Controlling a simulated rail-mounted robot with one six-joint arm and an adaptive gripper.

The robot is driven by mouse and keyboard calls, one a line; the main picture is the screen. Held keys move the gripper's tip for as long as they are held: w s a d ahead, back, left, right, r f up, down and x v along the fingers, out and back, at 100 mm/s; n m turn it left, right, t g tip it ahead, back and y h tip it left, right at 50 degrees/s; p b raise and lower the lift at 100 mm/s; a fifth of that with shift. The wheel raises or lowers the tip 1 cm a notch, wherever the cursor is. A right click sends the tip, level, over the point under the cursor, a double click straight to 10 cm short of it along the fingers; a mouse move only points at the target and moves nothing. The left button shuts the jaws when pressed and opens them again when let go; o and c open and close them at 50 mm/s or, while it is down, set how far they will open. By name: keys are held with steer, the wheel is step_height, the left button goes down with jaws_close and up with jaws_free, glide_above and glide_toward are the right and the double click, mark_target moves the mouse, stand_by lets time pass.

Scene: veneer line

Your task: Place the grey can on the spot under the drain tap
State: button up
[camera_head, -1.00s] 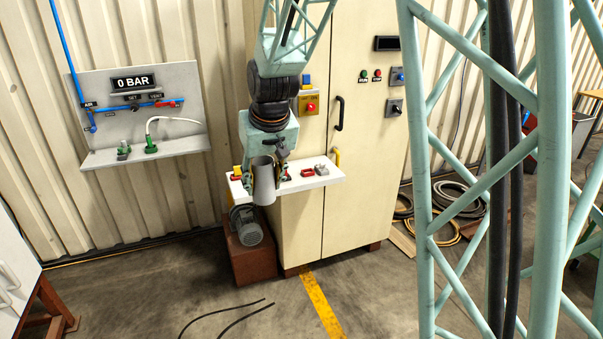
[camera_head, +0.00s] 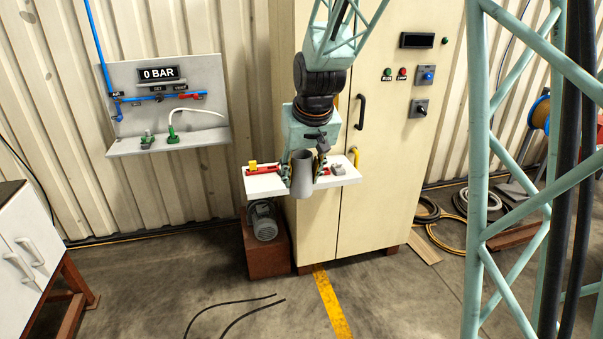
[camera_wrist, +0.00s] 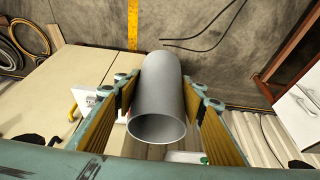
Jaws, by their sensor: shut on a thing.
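The grey can (camera_head: 303,177) is held upright in my gripper (camera_head: 302,172), in front of a small white shelf on the cabinet. In the wrist view the same grey can (camera_wrist: 160,95) lies between the two finger pads of my gripper (camera_wrist: 161,100), which close on its sides. Its open rim faces the wrist camera, and I cannot make out anything inside. I cannot make out the drain tap or the spot under it in these frames.
The white shelf (camera_head: 342,178) carries red and yellow items. Below it a grey motor (camera_head: 263,222) sits on a brown block (camera_head: 266,250). A panel (camera_head: 165,95) reading 0 BAR hangs left. A white cabinet (camera_head: 25,235) stands at far left.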

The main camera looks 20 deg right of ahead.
steer(key=shift+w, duration=0.15)
steer(key=w+a+f+p, duration=0.2)
steer(key=w+a+f, duration=0.2)
steer(key=w, duration=0.4)
steer(key=w+a+f+m+p, duration=0.1)
steer(key=w+a+f+p, duration=0.2)
steer(key=w, duration=0.6)
steer(key=w+a+f+m+h+p, duration=0.1)
steer(key=w+a+f+p, duration=0.1)
steer(key=w+a+f, duration=0.3)
steer(key=w+a, duration=0.2)
steer(key=w, duration=0.2)
steer(key=shift+a+f, duration=0.15)
steer(key=shift+f, duration=0.15)
steer(key=shift+w, duration=0.15)
steer(key=w+d+p, duration=0.1)
steer(key=w+d, duration=0.3)
steer(key=d, duration=0.2)
steer(key=w+d+f+p, duration=0.1)
steer(key=w+d, duration=0.3)
steer(key=d, duration=0.2)
steer(key=shift+d+f, duration=0.15)
steer(key=shift+f, duration=0.05)
steer(key=shift+d, duration=0.1)
